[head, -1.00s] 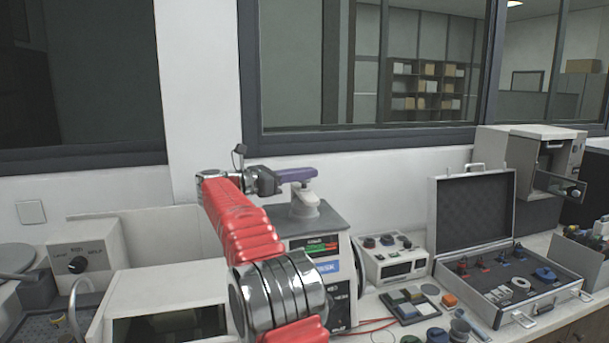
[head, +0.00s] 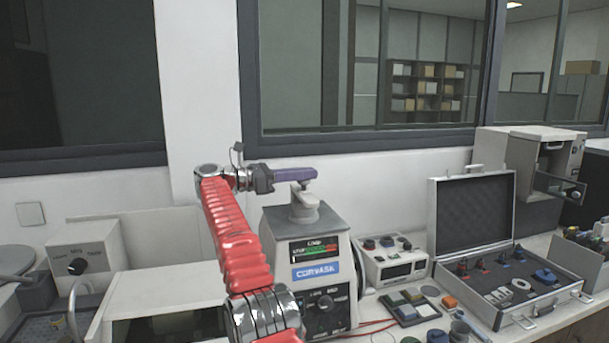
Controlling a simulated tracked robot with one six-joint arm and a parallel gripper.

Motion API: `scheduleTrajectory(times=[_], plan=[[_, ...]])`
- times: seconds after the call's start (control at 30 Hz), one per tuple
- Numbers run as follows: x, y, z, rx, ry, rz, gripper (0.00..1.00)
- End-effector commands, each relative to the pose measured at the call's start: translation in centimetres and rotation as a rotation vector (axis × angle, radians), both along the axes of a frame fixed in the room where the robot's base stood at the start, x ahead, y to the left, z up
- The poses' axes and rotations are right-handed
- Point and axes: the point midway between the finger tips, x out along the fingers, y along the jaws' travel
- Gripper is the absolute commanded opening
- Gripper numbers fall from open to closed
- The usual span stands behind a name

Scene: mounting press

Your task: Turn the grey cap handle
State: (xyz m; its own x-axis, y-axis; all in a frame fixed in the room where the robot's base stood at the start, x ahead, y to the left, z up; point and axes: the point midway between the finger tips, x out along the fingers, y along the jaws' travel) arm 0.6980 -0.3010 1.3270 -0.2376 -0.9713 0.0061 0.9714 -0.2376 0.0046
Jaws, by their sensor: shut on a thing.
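The mounting press (head: 338,250) stands on the bench in the middle of the head view, with a lit display and a blue label on its front. Its grey cap (head: 304,212) rises from the top, with the grey cap handle (head: 298,187) at its upper end. My gripper (head: 306,174) reaches in from the left with long purple fingers, level above the cap. It is shut on the cap handle, and the fingers hide most of the handle. My red arm covers part of the press's left side.
A box with knobs (head: 390,262) and an open metal case (head: 508,318) stand to the right. A small tray of blocks (head: 410,308) lies in front. A white machine (head: 150,290) is close on the left. The wall and window are behind.

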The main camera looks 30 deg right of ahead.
Motion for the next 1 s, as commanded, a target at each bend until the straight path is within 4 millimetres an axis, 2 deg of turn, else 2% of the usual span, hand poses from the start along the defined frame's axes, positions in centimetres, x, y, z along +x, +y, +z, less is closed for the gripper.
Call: scheduleTrajectory(times=[0.6,0.63,0.8,0.9,1.0], plan=[[0.14,0.19,-0.92,0.012,0.008,-0.012,0.0],[0.14,0.19,-0.93,0.012,0.008,-0.012,0.1],[0.12,0.13,-0.92,0.011,0.008,-0.013,0.22],[0.1,0.1,-0.89,0.011,0.008,-0.013,0.28],[0.09,0.09,-0.85,0.011,0.007,-0.013,0.28]])
